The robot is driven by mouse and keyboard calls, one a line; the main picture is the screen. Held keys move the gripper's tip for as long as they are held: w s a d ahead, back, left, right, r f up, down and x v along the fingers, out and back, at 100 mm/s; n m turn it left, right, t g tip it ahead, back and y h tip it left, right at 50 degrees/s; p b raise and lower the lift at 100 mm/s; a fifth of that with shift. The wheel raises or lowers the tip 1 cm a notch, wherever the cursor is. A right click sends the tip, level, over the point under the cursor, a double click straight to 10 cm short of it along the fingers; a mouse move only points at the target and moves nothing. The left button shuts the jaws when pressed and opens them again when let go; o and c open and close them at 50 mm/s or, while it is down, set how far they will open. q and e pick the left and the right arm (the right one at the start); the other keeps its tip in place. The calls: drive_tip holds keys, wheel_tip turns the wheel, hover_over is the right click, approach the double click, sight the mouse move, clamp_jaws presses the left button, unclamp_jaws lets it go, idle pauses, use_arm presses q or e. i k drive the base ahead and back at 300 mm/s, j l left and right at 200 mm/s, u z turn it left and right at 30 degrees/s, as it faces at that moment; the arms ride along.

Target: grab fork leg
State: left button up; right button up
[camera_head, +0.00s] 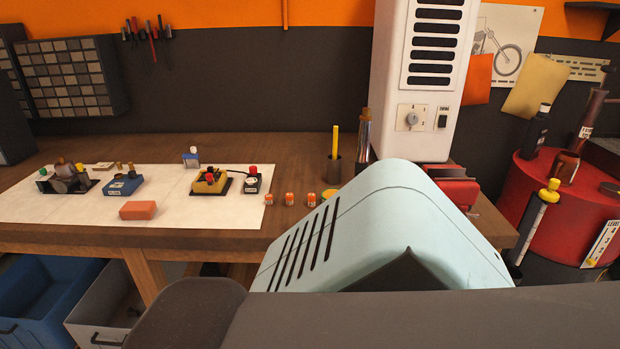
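A tall slim upright cylinder (363,137), shiny metal below and dark brown above, stands at the back of the wooden workbench beside the white cabinet. It may be the fork leg, but I cannot tell for sure. Its foot is partly hidden. Another slim tube (536,226) with a yellow top stands at the right, in front of the red drum. Neither my left nor my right gripper shows in the head view.
The wooden workbench (300,150) carries a white mat (60,208) with small mechanical parts and an orange block (138,210). A dark cup (333,170) holds a yellow stick. A white cabinet (400,140) and red drum (590,230) stand right. Close shapes block the lower view.

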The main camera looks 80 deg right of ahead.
sight(362, 161)
drive_tip(key=z, duration=2.4)
